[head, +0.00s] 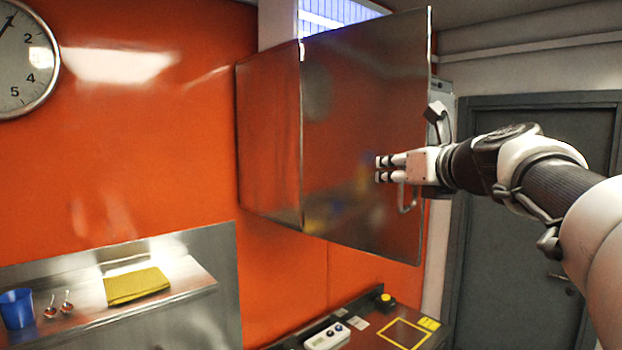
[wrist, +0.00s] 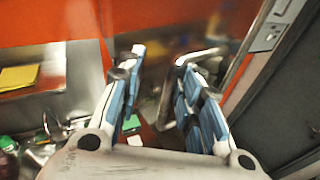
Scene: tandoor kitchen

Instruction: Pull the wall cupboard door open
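The wall cupboard (head: 268,140) hangs on the orange wall. Its flat steel door (head: 345,120) faces the room, and no gap shows along its edges from here. A bar handle (head: 402,197) sits low near the door's right edge. My gripper (head: 379,169) is in front of the door, at the upper part of the handle, with its fingers pointing left. In the wrist view my gripper (wrist: 161,58) is open, its two fingers well apart.
Below are a steel shelf (head: 185,281) with a yellow cloth (head: 137,286), a blue cup (head: 17,308) and spoons, and a lower counter (head: 372,318) with a white device (head: 327,337). A grey door (head: 515,230) stands at the right, behind my arm.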

